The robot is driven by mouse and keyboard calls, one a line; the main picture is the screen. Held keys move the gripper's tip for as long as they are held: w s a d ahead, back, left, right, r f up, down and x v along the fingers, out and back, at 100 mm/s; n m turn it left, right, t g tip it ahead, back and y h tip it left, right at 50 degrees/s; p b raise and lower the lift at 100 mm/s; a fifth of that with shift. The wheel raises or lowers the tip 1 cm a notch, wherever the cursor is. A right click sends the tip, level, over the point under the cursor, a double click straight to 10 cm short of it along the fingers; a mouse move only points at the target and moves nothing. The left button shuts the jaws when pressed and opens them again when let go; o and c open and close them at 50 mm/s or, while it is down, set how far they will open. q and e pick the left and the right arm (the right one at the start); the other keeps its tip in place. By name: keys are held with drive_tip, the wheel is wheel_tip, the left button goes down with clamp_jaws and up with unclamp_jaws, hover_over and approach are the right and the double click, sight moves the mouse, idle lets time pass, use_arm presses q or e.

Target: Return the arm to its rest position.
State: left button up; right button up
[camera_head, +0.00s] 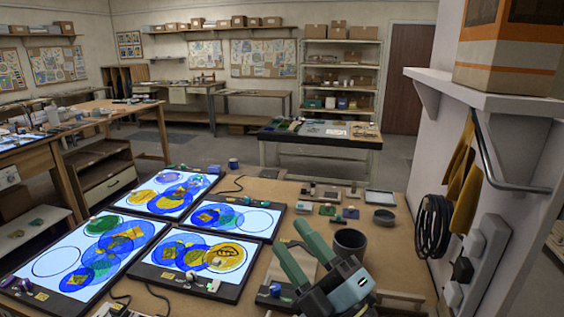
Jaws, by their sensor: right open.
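My right gripper (297,255) shows at the lower middle of the head view, above the front part of the brown worktable (262,187). Its two green fingers are apart, with nothing seen between them. It is just left of a dark round cup (350,243) and right of the lit panels. My left gripper is not in view.
Several lit panels with coloured circles, such as the near right one (150,271), cover the table's left side. A wall with a shelf (480,95) and black cable coil (432,225) bounds the right.

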drive_tip(key=d+f+m+g+h, duration=0.3)
drive_tip(key=d+f+m+h, duration=1.2)
drive_tip(key=f+m, duration=0.1)
drive_tip(key=s+d+f+m+g, duration=0.25)
drive_tip(key=s+f+g, duration=0.35)
drive_tip(key=s+f, duration=0.3)
drive_tip(key=s+d+f+m+g, duration=0.25)
drive_tip(key=s+f+g, duration=0.35)
drive_tip(key=s, duration=0.6)
wheel_tip(320, 180, down, 27)
drive_tip(key=s+g+b, duration=0.1)
drive_tip(key=b, duration=0.2)
drive_tip(key=s+d+f+g+b, duration=0.1)
drive_tip(key=s+d+f+b, duration=0.1)
drive_tip(key=s+f, duration=1.5)
drive_tip(key=shift+d+f+b, duration=0.35)
drive_tip(key=shift+f+b, duration=0.15)
drive_tip(key=shift+b, duration=0.05)
